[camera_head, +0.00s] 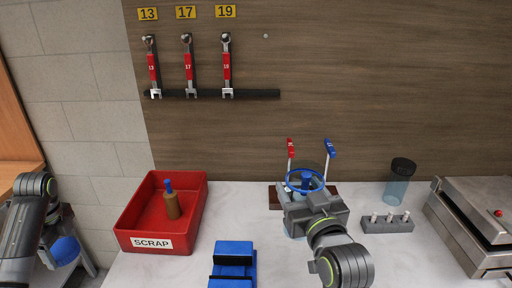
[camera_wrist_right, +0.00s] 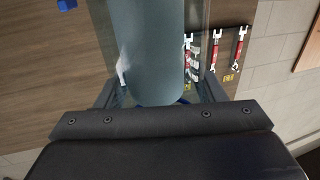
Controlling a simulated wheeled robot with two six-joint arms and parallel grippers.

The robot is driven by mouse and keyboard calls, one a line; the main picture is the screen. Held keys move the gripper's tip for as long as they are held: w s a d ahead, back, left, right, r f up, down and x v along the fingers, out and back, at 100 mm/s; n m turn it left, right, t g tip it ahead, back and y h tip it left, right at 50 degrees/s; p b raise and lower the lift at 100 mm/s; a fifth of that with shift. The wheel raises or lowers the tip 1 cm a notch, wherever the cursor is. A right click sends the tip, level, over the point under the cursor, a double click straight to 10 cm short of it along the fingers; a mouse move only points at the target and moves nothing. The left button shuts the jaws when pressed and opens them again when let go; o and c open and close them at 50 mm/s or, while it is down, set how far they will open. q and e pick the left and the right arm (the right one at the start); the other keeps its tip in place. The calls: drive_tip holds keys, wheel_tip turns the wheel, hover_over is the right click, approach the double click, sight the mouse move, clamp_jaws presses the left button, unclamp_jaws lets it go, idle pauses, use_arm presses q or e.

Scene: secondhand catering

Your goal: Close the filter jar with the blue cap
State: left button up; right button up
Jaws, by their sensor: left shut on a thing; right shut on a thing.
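The filter jar (camera_head: 290,228) is pale blue and see-through, with a blue ring (camera_head: 305,181) at its top and something blue inside the ring. My right gripper (camera_head: 312,208) is shut on the jar and hides much of it in the head view. In the right wrist view the jar (camera_wrist_right: 156,50) is a grey-blue cylinder between the fingers. My left gripper (camera_head: 52,240), at the far left beyond the table's edge, is shut on a round blue thing, seemingly the blue cap (camera_head: 65,250), partly hidden by the arm.
A red SCRAP bin (camera_head: 128,221) holds a brown, blue-topped bottle (camera_head: 172,205). A blue block (camera_head: 234,262) lies in front. Red (camera_head: 290,148) and blue (camera_head: 329,148) levers stand behind the jar. A black-capped jar (camera_head: 397,187), grey peg block (camera_head: 386,224) and steel appliance (camera_head: 470,225) are right.

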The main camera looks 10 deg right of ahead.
drive_tip(key=shift+s, duration=0.1)
drive_tip(key=s+a+f+n+g+y, duration=0.4)
drive_tip(key=s+a+f+n+y, duration=0.3)
drive_tip(key=f+y, duration=0.3)
drive_tip(key=shift+s+a+n+y, duration=0.2)
drive_tip(key=shift+s+n+y, duration=0.25)
drive_tip(key=shift+y, duration=0.35)
idle(0.4)
use_arm(q)
drive_tip(key=shift+r+p, duration=1.35)
drive_tip(key=shift+r, duration=0.05)
use_arm(e)
drive_tip(key=w+d+m+t+h, duration=0.1)
drive_tip(key=w+d+h, duration=0.1)
drive_tip(key=d, duration=0.4)
drive_tip(key=w+d+m+t+h, duration=0.1)
drive_tip(key=w+d+m+h, duration=0.1)
drive_tip(key=w+d, duration=0.3)
drive_tip(key=w+d+r+m+t+h, duration=0.1)
drive_tip(key=w+d+h, duration=0.1)
drive_tip(key=d, duration=0.6)
drive_tip(key=shift+w+d+m, duration=0.25)
drive_tip(key=shift+w+m, duration=0.1)
drive_tip(key=shift+w, duration=0.4)
use_arm(q)
drive_tip(key=shift+f+b, duration=1.5)
drive_tip(key=shift+f, duration=0.05)
use_arm(e)
wheel_tip(320, 180, down, 6)
drive_tip(key=shift+f, duration=0.2)
